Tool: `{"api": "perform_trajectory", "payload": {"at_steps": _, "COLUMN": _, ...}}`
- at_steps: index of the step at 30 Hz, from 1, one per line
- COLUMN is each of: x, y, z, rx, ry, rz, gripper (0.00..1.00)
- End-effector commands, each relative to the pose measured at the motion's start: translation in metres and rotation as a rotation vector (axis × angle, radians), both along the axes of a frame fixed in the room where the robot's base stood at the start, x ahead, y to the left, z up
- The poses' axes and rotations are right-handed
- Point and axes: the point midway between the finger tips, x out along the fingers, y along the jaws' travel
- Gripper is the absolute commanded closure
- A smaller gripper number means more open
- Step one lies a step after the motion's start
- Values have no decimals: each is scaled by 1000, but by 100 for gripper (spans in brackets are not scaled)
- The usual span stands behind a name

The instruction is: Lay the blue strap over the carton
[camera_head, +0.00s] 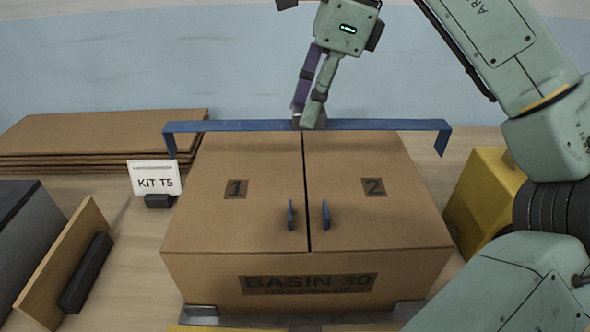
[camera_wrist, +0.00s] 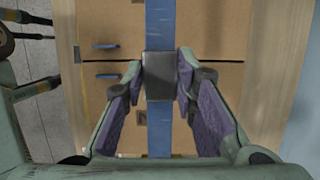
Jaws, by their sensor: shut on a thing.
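The blue strap (camera_head: 230,126) is a long flat band with both ends bent down. It runs left to right above the far part of the carton (camera_head: 225,220), and its ends hang past the carton's two sides. My gripper (camera_head: 311,120) is shut on a dark block at the strap's middle. In the wrist view the fingers (camera_wrist: 162,78) sit on either side of that block, with the strap (camera_wrist: 159,25) running under it. The carton is closed, with flaps marked 1 and 2 and two small blue tabs. I cannot tell whether the strap touches the carton top.
Stacked flat cardboard (camera_head: 90,135) lies at the back left, near a "KIT T5" card (camera_head: 155,178). A wooden panel with a black handle (camera_head: 85,272) and a grey box (camera_head: 25,235) stand at left. A yellow box (camera_head: 485,190) stands close on the carton's right.

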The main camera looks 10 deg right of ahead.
Motion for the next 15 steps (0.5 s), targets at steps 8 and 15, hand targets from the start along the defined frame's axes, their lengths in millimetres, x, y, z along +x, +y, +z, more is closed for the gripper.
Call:
{"api": "perform_trajectory", "payload": {"at_steps": 8, "x": 0, "y": 0, "z": -19, "rx": 3, "ry": 1, "rz": 4, "gripper": 100}}
{"api": "perform_trajectory", "payload": {"at_steps": 15, "x": 0, "y": 0, "z": -63, "rx": 1, "ry": 0, "rz": 0, "gripper": 100}}
